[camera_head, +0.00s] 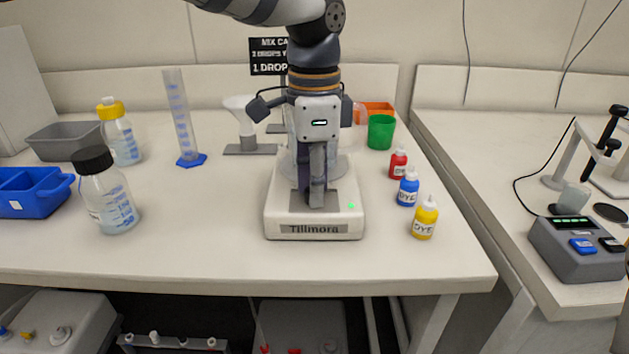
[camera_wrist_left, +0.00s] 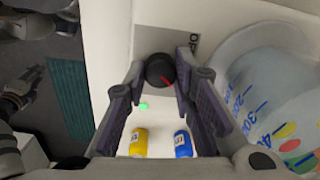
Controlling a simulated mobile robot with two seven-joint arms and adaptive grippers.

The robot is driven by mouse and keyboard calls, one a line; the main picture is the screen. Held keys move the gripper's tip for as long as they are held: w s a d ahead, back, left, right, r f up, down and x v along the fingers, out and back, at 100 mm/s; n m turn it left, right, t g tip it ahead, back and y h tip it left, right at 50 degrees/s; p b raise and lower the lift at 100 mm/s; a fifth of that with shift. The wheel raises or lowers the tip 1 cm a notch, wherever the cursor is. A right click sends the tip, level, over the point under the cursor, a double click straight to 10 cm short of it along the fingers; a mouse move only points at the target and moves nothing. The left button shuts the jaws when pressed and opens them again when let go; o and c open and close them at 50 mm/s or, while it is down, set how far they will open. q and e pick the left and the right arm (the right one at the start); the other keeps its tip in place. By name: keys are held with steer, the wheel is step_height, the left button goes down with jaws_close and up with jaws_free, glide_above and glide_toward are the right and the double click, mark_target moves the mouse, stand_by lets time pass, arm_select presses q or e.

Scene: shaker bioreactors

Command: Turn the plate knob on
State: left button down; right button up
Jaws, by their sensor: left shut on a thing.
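The white plate device (camera_head: 312,229), labelled "Tillmora", stands on the bench in the middle of the head view. Its green light (camera_head: 351,205) is lit and also shows in the left wrist view (camera_wrist_left: 143,106). My left gripper (camera_head: 316,203) points down over the plate's front panel. In the left wrist view the plate knob (camera_wrist_left: 160,70), black with a red mark, sits between the fingertips of my left gripper, which is shut on it. In the head view the fingers hide the knob. A clear beaker (camera_wrist_left: 262,90) stands on the plate behind the gripper. My right gripper is not in view.
Red (camera_head: 398,164), blue (camera_head: 408,188) and yellow (camera_head: 425,219) dye bottles stand right of the plate. A green cup (camera_head: 381,132) is behind them. A measuring cylinder (camera_head: 180,115), a black-capped bottle (camera_head: 107,196) and a blue tray (camera_head: 33,207) are left. Bench between is clear.

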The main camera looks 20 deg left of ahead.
arm_select(q)
steer(key=shift+m, duration=0.9)
steer(key=c, duration=1.3)
jaws_free()
steer(key=shift+c, duration=0.2)
step_height(320, 180, up, 12)
